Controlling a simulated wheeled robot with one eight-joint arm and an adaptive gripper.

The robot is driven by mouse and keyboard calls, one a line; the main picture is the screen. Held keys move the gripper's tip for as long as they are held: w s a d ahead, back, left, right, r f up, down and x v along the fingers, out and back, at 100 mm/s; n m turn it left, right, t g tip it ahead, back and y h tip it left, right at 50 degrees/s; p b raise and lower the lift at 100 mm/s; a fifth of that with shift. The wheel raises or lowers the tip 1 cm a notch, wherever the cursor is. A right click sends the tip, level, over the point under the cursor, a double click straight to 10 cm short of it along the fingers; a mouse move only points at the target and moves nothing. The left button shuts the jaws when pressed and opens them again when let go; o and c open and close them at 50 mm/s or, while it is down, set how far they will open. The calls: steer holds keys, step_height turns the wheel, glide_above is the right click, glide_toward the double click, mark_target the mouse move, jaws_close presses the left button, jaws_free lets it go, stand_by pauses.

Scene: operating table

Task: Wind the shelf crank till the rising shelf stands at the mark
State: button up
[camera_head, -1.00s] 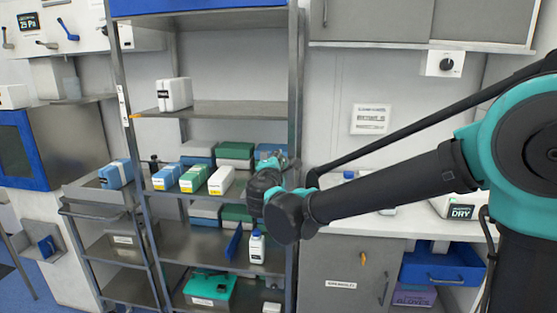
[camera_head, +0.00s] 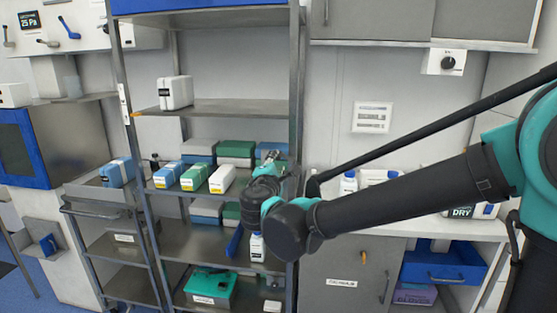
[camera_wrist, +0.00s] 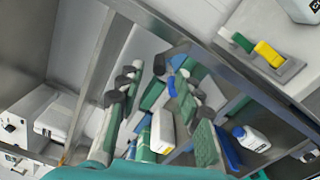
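The rack's upper shelf (camera_head: 225,107) carries one white canister (camera_head: 175,92). An orange tab (camera_head: 137,114) sits at this shelf's left front end, close to a white strip (camera_head: 124,104) on the left post; I cannot read a mark on it. My gripper (camera_head: 270,158) is at the rack's right post, level with the middle shelf. In the wrist view its two fingers (camera_wrist: 155,85) stand apart, with shelf goods visible between them. I cannot make out the crank; my wrist and forearm cover that part of the right post.
The middle shelf holds small cartons (camera_head: 193,176) and stacked boxes (camera_head: 236,150). A white bottle (camera_head: 257,247) and a green case (camera_head: 210,287) stand lower down. A counter with bottles (camera_head: 348,182) lies right of the rack, behind my arm.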

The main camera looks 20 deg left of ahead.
steer(key=v, duration=0.6)
steer(key=shift+s, duration=0.4)
steer(key=m, duration=2.1)
glide_toward(278, 159)
steer(key=shift+m, duration=0.3)
steer(key=x, duration=1.1)
steer(key=shift+w+a, duration=0.1)
steer(key=shift+w, duration=0.2)
jaws_close()
